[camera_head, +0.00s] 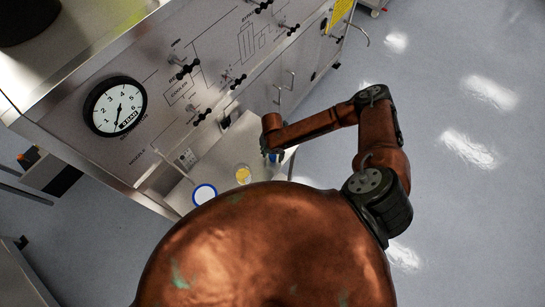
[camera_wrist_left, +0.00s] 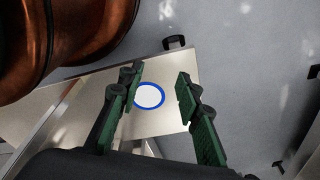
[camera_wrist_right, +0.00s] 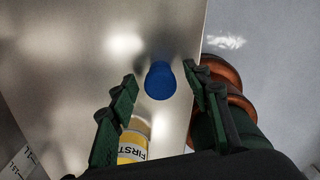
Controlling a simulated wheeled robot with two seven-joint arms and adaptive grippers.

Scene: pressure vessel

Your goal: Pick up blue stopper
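The blue stopper (camera_wrist_right: 160,82) stands on a metal surface in the right wrist view, ahead of and between the fingertips of my right gripper (camera_wrist_right: 159,74). The fingers are apart, with a gap on each side of the stopper. In the head view my right gripper (camera_head: 270,148) is low over the metal shelf, and only a sliver of blue shows beside it. My left gripper (camera_wrist_left: 160,77) is open and empty in the left wrist view; it is hidden in the head view. Below it lies a white disc with a blue rim (camera_wrist_left: 149,96).
The metal shelf (camera_head: 222,160) also bears the white disc (camera_head: 204,194). The panel with a gauge (camera_head: 116,106) and black valves rises behind. Open floor lies to the right.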

